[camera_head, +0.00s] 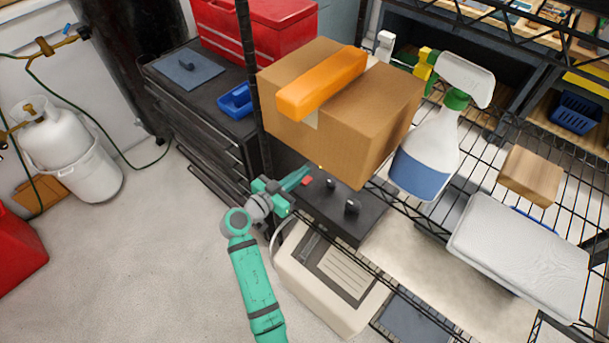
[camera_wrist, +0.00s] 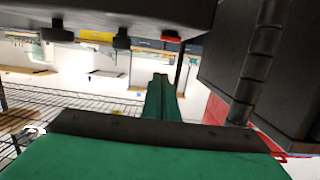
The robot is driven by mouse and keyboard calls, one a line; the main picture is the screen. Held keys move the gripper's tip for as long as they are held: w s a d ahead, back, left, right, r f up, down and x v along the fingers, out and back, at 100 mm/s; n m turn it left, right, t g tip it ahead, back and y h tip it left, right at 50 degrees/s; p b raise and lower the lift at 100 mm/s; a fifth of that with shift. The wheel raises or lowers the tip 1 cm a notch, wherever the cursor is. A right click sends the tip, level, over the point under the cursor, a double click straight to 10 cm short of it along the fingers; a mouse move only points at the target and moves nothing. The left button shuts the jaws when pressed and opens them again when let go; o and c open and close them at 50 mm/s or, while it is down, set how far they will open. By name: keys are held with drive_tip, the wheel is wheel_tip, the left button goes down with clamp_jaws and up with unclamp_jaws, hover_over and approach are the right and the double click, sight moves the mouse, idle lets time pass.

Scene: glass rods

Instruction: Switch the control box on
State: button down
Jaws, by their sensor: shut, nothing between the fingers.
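The control box (camera_head: 338,222) is a dark box on the wire shelf, under the front of the cardboard box. Its top carries two black knobs (camera_head: 351,207) and a small red switch (camera_head: 307,181) near its left end. My gripper (camera_head: 304,171) is green, shut and empty, with its fingertips close to the red switch. Whether they touch it I cannot tell. In the wrist view the control box (camera_wrist: 120,12) hangs across the top, and the red switch (camera_wrist: 171,37) shows just above the shut fingertips (camera_wrist: 161,78). The switch's position is too small to read.
The cardboard box (camera_head: 370,110) with an orange case (camera_head: 322,84) on it stands close behind the fingers. A black shelf post (camera_head: 249,75) rises just left of them. A spray bottle (camera_head: 428,150) stands to the right. A beige machine (camera_head: 325,280) sits below.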

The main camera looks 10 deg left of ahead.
drive_tip(key=s+a+r, duration=0.3)
drive_tip(key=s, duration=0.2)
drive_tip(key=shift+s+a, duration=0.25)
drive_tip(key=shift+s, duration=0.1)
drive_tip(key=s+d+f+n+y, duration=0.2)
drive_tip(key=s+f, duration=0.1)
drive_tip(key=f, duration=0.3)
drive_tip(key=s+d+f+n+y, duration=0.2)
drive_tip(key=s+d+f+n, duration=0.1)
drive_tip(key=f, duration=0.3)
drive_tip(key=s+d+f+n+g+y, duration=0.1)
drive_tip(key=s+d+f+y, duration=0.1)
drive_tip(key=s, duration=0.4)
drive_tip(key=s+d+f+n+y, duration=0.1)
drive_tip(key=s+f+y, duration=0.15)
drive_tip(key=s, duration=0.35)
drive_tip(key=s+d+r+t, duration=0.1)
drive_tip(key=s+d+r, duration=0.1)
drive_tip(key=s+r, duration=0.5)
drive_tip(key=s+d+r+t, duration=0.1)
drive_tip(key=s+d+r, duration=0.2)
drive_tip(key=s+r, duration=0.4)
drive_tip(key=s, duration=0.6)
drive_tip(key=shift+d+r+t, duration=0.15)
drive_tip(key=shift+d+t, duration=0.1)
drive_tip(key=shift+t, duration=0.15)
